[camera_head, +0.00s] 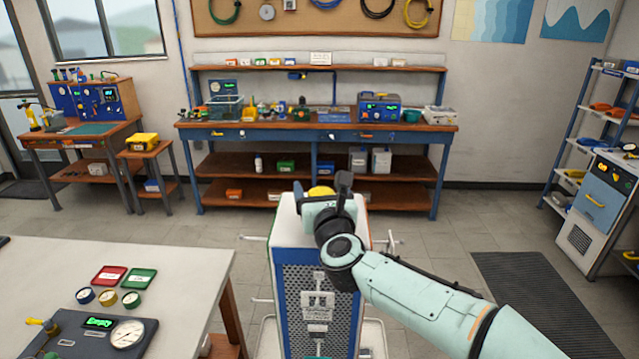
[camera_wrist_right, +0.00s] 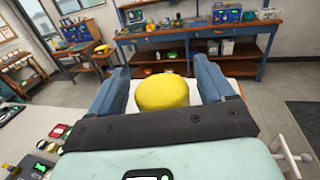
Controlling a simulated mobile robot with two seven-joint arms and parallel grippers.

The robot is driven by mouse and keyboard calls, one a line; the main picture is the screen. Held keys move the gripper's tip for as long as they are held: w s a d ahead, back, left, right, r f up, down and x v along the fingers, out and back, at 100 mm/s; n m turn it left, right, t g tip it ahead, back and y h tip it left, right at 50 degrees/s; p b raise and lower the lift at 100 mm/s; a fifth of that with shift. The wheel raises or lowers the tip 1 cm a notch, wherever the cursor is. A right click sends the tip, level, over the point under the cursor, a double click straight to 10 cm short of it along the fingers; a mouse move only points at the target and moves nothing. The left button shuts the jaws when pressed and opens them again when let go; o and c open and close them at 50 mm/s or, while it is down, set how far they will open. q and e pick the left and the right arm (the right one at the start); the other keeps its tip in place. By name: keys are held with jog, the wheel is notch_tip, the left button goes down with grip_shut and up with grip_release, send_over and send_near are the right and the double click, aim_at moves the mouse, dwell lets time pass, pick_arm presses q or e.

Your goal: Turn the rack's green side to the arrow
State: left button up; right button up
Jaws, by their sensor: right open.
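The rack (camera_head: 287,300) stands upright on the floor in the middle of the head view. Its near side has a blue frame, a grey perforated panel and pale labels. A round yellow knob (camera_head: 320,191) sits on its white top and also shows in the right wrist view (camera_wrist_right: 162,92). My right gripper (camera_head: 321,193) is over the rack's top, with its blue fingers spread on either side of the knob. I cannot tell whether they touch it. My left gripper is out of view.
Rods (camera_head: 391,240) stick out sideways from the rack. A white table (camera_head: 180,270) stands close at left with gauges, red and green trays and a meter box. A long workbench (camera_head: 310,127) is behind. Grey floor and a dark mat (camera_head: 530,300) lie at right.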

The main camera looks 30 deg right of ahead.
jog(key=shift+w+d, duration=0.15)
jog(key=shift+w, duration=0.35)
